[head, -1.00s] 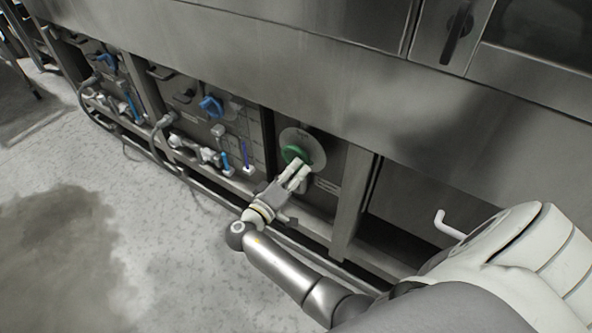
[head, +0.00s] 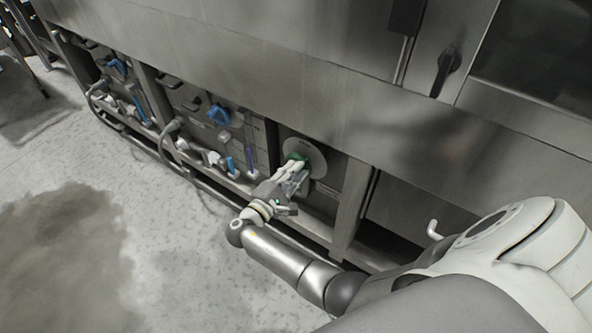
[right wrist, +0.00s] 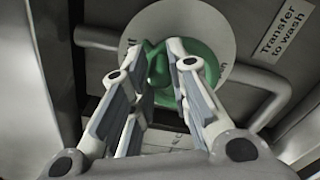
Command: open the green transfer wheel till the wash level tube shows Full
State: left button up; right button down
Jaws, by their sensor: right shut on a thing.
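The green transfer wheel (head: 297,158) sits on a round pale plate (head: 318,152) on the washer's lower panel. My right gripper (head: 298,166) is at the wheel, its fingers covering much of it. In the right wrist view, the fingers (right wrist: 166,62) are shut on a raised part of the green wheel (right wrist: 205,75). A label reading "Transfer to wash" (right wrist: 279,31) is beside the plate. A tube with a blue-purple column (head: 250,157), probably the wash level tube, stands left of the wheel; its marks are too small to read. My left gripper is out of view.
Blue handles (head: 218,114), grey hoses and white fittings (head: 212,158) line the panel to the left. An upright post (head: 352,205) stands right of the wheel. The floor (head: 165,235) at left is open, with a dark wet-looking patch.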

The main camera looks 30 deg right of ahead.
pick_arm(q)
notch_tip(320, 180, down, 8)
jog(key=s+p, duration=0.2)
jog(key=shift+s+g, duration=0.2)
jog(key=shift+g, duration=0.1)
pick_arm(e)
jog(key=shift+w+a+r+n, duration=0.1)
jog(key=shift+w+n, duration=0.2)
jog(key=shift+n, duration=0.7)
jog(key=shift+w+a+r+n, duration=0.15)
jog(key=shift+w+n, duration=0.15)
jog(key=shift+n, duration=0.7)
jog(key=shift+w+a+r+n, duration=0.1)
jog(key=shift+w+n, duration=0.2)
jog(key=shift+n, duration=0.7)
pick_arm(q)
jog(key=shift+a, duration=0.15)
pick_arm(e)
jog(key=c, duration=1.4)
grip_release()
jog(key=shift+o, duration=0.4)
jog(key=shift+a+f, duration=0.1)
jog(key=v, duration=0.7)
jog(key=shift+s, duration=0.2)
jog(key=shift+a, duration=0.1)
